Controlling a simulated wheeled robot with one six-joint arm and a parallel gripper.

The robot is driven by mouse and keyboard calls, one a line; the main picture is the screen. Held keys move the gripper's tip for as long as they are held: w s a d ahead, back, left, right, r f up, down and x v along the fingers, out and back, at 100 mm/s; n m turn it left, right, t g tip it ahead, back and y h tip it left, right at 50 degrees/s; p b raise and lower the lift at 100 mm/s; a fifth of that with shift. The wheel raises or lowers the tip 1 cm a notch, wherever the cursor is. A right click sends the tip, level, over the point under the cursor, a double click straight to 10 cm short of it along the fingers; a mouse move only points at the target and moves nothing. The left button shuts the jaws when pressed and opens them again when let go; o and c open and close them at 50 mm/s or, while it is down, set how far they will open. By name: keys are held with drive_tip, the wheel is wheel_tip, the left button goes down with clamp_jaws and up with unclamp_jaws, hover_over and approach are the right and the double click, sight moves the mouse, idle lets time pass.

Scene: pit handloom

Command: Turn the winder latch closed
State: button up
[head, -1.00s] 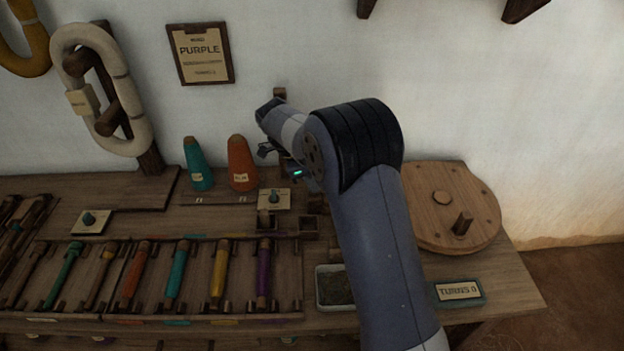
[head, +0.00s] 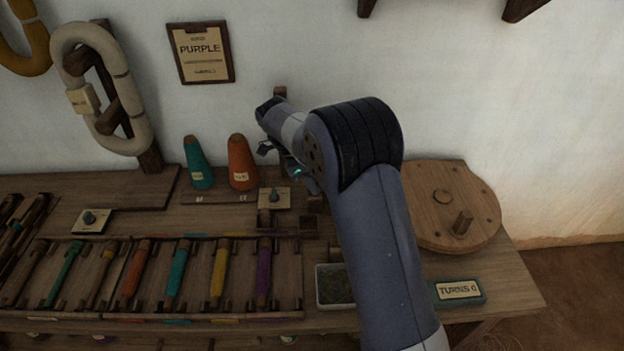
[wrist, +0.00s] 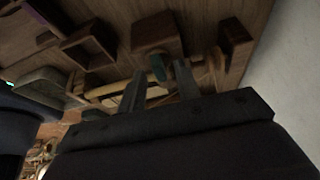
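My gripper (head: 268,150) is over the back of the bench, largely hidden behind my arm in the head view. In the wrist view my gripper (wrist: 158,82) has its two fingers apart with a gap between them. A small teal-tipped part (wrist: 157,67) shows at the far end of that gap, among dark wooden blocks; I cannot tell whether the fingers touch it. I cannot tell for sure which part is the winder latch or how it is turned. A round wooden wheel with a peg (head: 455,205) stands right of my arm.
Teal (head: 197,163) and orange (head: 241,163) cones stand at the back. A teal knob on a pale plate (head: 274,197) is below my gripper. A rack of coloured bobbins (head: 150,280) fills the front left. A small tray (head: 334,304) and a "TURNS 0" sign (head: 460,291) flank my arm.

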drive_tip(key=p+v, duration=0.2)
drive_tip(key=v, duration=0.8)
drive_tip(key=shift+a+r, duration=0.2)
drive_tip(key=shift+r, duration=0.05)
drive_tip(key=b+x, duration=0.2)
drive_tip(key=x, duration=0.8)
drive_tip(key=shift+d+f, duration=0.25)
drive_tip(key=shift+f, duration=0.1)
drive_tip(key=shift+r, duration=0.1)
